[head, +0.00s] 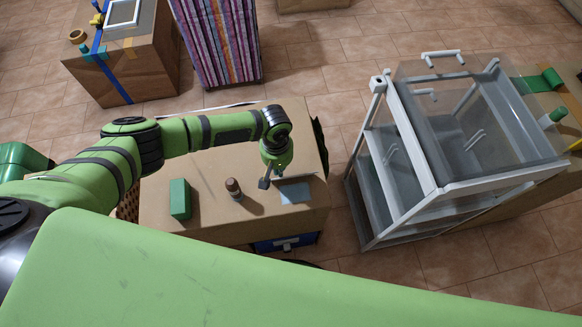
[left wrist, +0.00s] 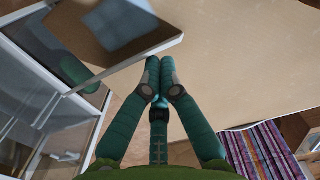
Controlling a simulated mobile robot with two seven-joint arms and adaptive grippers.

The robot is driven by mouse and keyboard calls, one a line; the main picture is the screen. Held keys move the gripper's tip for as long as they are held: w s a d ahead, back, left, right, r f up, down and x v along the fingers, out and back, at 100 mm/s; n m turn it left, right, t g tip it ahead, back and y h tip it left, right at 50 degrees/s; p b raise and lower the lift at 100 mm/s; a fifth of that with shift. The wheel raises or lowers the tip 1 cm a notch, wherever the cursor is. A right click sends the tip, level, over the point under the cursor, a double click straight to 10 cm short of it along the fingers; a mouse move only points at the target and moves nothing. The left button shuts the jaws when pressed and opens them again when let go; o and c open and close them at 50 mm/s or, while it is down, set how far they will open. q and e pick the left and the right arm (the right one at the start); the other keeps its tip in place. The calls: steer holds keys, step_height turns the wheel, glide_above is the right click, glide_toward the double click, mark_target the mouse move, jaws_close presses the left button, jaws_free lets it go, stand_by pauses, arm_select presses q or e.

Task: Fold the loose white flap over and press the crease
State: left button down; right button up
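My left gripper (head: 269,180) hangs low over the right part of a brown work table (head: 215,215), beside a blue-grey flat sheet (head: 295,193). In the left wrist view its teal fingers converge and the fingertips (left wrist: 159,80) meet, with nothing seen between them. A brown panel with a pale edge (left wrist: 150,55) and a blue-grey patch (left wrist: 115,22) lies up and left of the fingertips. A clear white flap cannot be made out; a pale strip near the gripper in the head view is partly hidden. My right gripper is out of view.
A grey-framed clear cart (head: 440,150) stands to the right across a floor gap.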

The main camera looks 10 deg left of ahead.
arm_select(q)
steer(key=shift+s+d+p, duration=0.2)
steer(key=shift+s+p, duration=0.2)
steer(key=shift+s, duration=0.1)
steer(key=shift+s+f, duration=0.1)
steer(key=shift+d, duration=0.1)
steer(key=shift+s+d+f+p, duration=0.3)
steer(key=shift+s+p, duration=0.1)
steer(key=shift+s, duration=0.2)
steer(key=shift+f, duration=0.1)
